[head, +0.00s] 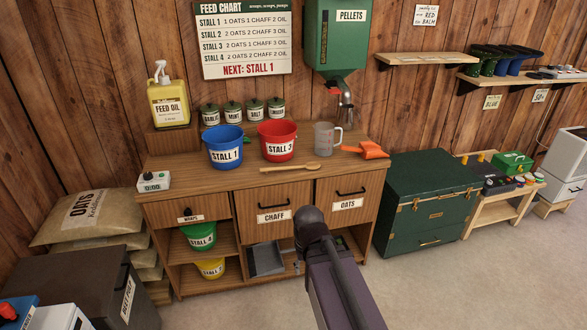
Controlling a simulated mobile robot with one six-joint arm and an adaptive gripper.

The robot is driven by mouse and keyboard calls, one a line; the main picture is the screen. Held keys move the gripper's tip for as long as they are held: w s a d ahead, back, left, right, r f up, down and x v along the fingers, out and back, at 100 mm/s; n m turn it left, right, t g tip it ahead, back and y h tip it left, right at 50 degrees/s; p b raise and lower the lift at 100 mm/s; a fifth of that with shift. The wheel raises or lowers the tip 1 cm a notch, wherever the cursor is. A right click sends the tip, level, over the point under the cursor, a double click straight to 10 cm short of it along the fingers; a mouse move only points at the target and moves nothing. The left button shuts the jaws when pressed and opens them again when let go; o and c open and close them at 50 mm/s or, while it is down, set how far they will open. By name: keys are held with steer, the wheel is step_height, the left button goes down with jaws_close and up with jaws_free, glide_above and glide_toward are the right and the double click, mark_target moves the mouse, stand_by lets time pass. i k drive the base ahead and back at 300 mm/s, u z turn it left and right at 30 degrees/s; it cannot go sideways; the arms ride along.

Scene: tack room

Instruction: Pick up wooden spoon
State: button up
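The wooden spoon (290,168) lies flat on the wooden counter (207,183), near its front edge. Its handle points left and its bowl is at the right end. It lies just in front of the red STALL 3 bucket (277,142), with nothing on top of it. Part of my dark arm rises from the bottom of the head view in front of the cabinet, below and apart from the spoon. I cannot make out my gripper or its fingers.
On the counter stand a blue STALL 1 bucket (223,147), a clear measuring jug (324,139), an orange scoop (364,149) and a timer (154,181). A pellet dispenser (337,38) hangs above the jug. A green trunk (427,197) stands right. The floor in front is open.

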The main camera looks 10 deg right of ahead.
mark_target(311, 166)
steer(key=z, duration=0.05)
steer(key=i, duration=1)
steer(key=u, duration=0.05)
